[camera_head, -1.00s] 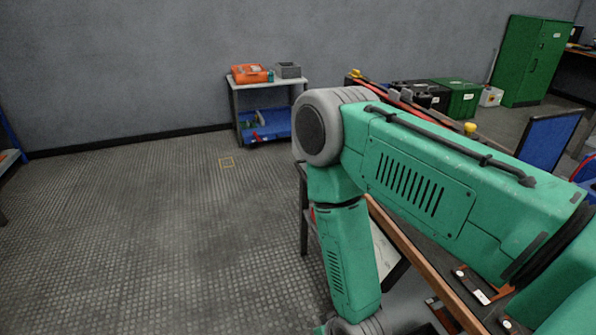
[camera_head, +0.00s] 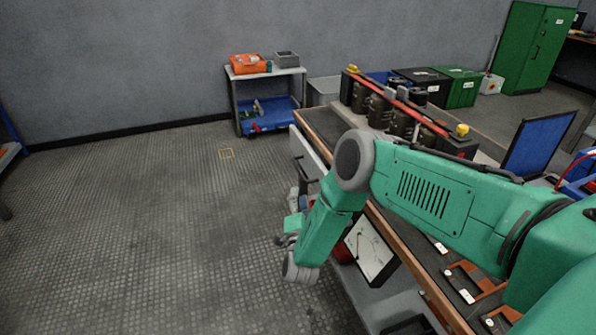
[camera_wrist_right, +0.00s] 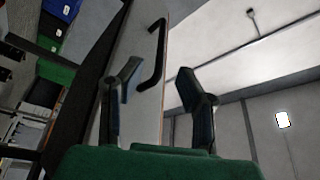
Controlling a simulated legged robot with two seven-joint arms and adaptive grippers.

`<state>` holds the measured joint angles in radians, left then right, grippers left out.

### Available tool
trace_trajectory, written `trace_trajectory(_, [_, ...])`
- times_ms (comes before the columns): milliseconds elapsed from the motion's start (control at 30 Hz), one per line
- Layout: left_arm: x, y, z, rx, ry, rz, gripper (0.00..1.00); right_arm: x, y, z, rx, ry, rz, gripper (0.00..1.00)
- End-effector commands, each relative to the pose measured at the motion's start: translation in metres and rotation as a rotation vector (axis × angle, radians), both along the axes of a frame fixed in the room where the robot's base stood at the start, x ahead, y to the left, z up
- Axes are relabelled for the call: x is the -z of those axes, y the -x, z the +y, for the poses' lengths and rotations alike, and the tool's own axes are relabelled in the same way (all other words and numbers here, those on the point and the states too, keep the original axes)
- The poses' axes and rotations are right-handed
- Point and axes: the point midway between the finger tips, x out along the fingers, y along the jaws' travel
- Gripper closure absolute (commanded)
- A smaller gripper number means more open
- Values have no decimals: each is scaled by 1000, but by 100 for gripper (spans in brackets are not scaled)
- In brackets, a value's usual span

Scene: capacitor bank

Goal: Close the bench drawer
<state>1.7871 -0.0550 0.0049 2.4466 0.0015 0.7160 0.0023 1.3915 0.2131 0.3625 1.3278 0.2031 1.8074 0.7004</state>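The bench (camera_head: 318,122) runs along the right half of the head view, with a dark top and a wooden edge. A pale drawer front (camera_head: 310,150) stands at its far left side, with a dark bar handle (camera_head: 304,170). In the wrist view the pale front (camera_wrist_right: 150,105) and black handle (camera_wrist_right: 154,55) lie beyond the fingers. My right gripper (camera_wrist_right: 155,100) has its two fingers spread with nothing between them; it looks apart from the handle. In the head view it is partly hidden beside my green forearm. How far the drawer stands out is hard to tell. My left gripper is out of view.
A capacitor assembly (camera_head: 400,112) stands on the bench's far part. Orange-and-black tools (camera_head: 470,280) lie on its near part. A framed white panel (camera_head: 371,248) is below the bench edge. A cart (camera_head: 236,72) stands by the wall. Floor to the left is clear.

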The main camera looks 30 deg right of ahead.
Motion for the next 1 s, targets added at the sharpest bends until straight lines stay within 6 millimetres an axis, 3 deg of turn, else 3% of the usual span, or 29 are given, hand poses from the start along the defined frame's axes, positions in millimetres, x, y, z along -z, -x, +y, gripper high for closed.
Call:
trace_trajectory(200, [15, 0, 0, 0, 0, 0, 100, -9, -41, -26, 0, 3, -3, 69])
trace_trajectory(433, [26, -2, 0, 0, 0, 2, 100, -17, -74, -46, 0, 2, -1, 69])
trace_trajectory(633, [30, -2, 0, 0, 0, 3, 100, -21, -87, -54, -2, 3, 2, 69])
trace_trajectory(933, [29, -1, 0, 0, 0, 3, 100, -22, -89, -55, -2, 2, 3, 69])
trace_trajectory(967, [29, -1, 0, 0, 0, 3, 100, -22, -89, -55, -2, 2, 3, 76])
trace_trajectory(1000, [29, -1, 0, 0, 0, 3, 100, -22, -89, -55, -2, 2, 3, 90])
